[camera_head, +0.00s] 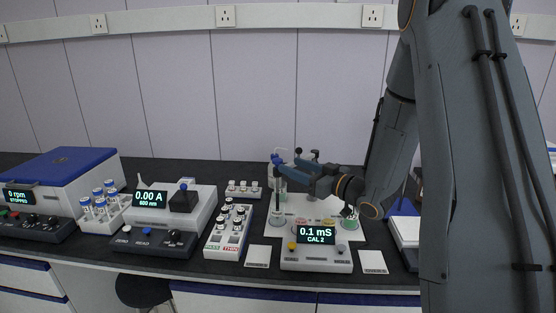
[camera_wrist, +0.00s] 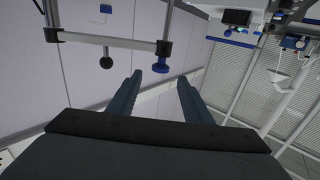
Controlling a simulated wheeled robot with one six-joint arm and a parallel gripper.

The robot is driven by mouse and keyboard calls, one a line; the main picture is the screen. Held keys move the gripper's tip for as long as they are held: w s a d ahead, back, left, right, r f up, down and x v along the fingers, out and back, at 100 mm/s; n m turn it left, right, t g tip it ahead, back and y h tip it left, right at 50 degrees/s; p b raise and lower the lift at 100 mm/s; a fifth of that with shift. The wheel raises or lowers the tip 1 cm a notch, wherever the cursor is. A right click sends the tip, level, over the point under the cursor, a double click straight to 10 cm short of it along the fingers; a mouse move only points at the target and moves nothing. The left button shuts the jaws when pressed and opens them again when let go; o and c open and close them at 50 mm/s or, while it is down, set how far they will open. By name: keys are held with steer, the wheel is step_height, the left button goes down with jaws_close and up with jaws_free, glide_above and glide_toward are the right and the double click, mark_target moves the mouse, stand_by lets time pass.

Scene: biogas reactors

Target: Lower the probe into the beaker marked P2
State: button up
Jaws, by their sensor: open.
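My gripper (camera_head: 280,172) reaches in from the right above the white mat, its fingers pointing left. In the wrist view its two fingers (camera_wrist: 168,82) stand apart with nothing between them. A grey stand frame with a black ball knob (camera_wrist: 107,63) and a blue knob (camera_wrist: 106,62) shows just beyond the fingers, apart from them. A dark, thin upright part, perhaps the probe (camera_head: 277,197), hangs above a clear beaker (camera_head: 277,218) at the mat's left. Another beaker (camera_head: 348,221) stands at the mat's right. No P2 mark can be read, and my arm hides part of the stand.
A meter (camera_head: 316,256) reading 0.1 mS, CAL 2, stands at the front of the white mat (camera_head: 352,240). A vial rack (camera_head: 228,233) and a 0.00 A instrument (camera_head: 165,212) are to the left, with a blue-lidded centrifuge (camera_head: 62,175) beyond. My arm blocks the right side.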

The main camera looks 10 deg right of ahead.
mark_target(277, 159)
steer(key=p+x, duration=0.2)
steer(key=x, duration=0.5)
steer(key=shift+w+a, duration=0.15)
steer(key=shift+w, duration=0.05)
steer(key=shift+r, duration=0.15)
jaws_close()
